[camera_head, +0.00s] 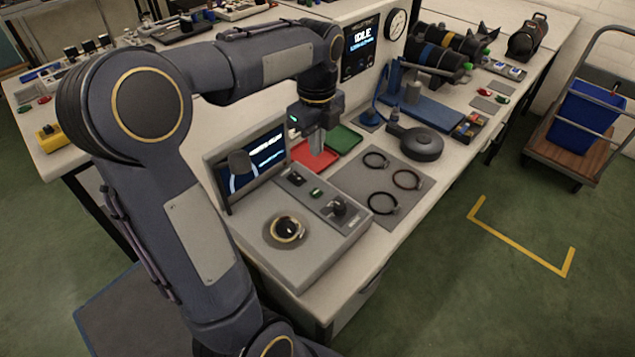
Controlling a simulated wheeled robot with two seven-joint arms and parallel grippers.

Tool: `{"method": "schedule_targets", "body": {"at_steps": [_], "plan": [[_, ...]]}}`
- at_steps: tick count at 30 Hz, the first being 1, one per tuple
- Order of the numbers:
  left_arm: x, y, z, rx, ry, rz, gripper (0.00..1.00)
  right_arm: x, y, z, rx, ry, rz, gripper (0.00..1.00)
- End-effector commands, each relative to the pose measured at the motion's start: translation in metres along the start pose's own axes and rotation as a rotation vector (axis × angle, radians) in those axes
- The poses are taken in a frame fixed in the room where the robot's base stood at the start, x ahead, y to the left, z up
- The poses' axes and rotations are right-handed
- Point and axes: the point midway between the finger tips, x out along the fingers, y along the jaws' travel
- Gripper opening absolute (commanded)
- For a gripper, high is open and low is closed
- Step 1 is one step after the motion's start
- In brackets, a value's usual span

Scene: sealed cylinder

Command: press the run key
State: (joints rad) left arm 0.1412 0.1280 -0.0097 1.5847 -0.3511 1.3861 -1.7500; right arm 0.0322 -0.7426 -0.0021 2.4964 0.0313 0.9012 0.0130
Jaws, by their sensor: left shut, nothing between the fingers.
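A grey bench machine (300,268) stands at the near end of the table. Its sloped key strip carries a small green key (316,193), which may be the run key; the labels are too small to read. A dark switch (295,179) and a black knob (339,208) sit on either side of it. A round dark fitting with a brass-coloured ring (286,230) is on its top. My left gripper (317,152) is shut and empty, pointing down above and behind the key strip, apart from it. My right gripper is not in view.
The machine's lit screen (262,158) rises at its back left. Red (305,157) and green (345,139) trays lie behind it. A grey mat (385,163) with several rings lies to its right. A wall panel (362,45) reads IDLE.

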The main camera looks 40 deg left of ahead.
Motion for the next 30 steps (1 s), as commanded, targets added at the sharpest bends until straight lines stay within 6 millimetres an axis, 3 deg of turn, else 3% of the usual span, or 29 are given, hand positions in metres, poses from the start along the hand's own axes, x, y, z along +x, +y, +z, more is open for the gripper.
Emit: {"method": "schedule_targets", "body": {"at_steps": [9,15,21,30], "plan": [[0.070,0.001,0.000,0.000,0.001,0.005,0.00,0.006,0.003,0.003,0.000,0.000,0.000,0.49],[0.104,0.001,0.000,-0.001,0.001,0.003,0.00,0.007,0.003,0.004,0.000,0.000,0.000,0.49],[0.120,0.000,0.000,0.000,0.000,0.000,0.00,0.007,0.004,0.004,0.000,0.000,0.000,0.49],[0.122,0.000,0.000,-0.001,0.000,-0.001,0.00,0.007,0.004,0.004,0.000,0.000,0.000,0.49]]}}
